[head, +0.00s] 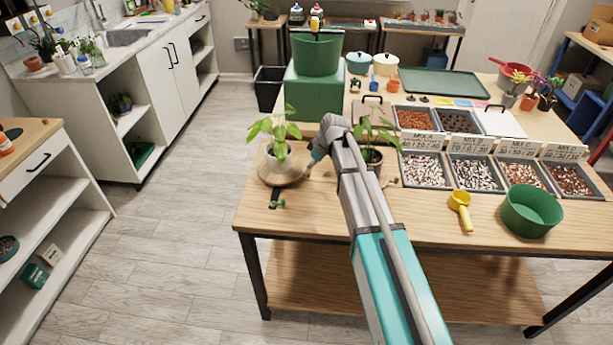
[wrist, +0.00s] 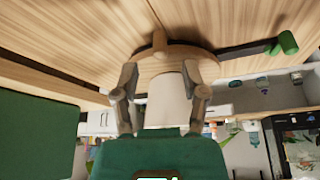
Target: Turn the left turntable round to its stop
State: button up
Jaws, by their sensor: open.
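The left turntable (head: 267,178) is a round wooden disc near the left end of the table, with a white pot (head: 279,153) and leafy plant on it. A short wooden peg (wrist: 159,40) stands out from the disc's rim in the wrist view. My gripper (head: 308,167) is at the disc's right side, low over the table. In the wrist view my gripper (wrist: 162,80) has its fingers apart, with the white pot (wrist: 167,100) showing between them. I cannot tell whether a finger touches the peg or the disc.
A small green piece (head: 278,204) lies by a dark strip in front of the disc. A second plant in a dark pot (head: 373,157) stands right of my gripper, partly behind my arm. A green block (head: 313,98) is behind. Grit trays (head: 424,170) and a yellow scoop (head: 460,204) lie right.

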jog(key=shift+b+x, duration=1.5)
jog(key=shift+x, duration=0.4)
grip_shut()
jog(key=shift+a, duration=0.35)
jog(key=shift+d, duration=0.2)
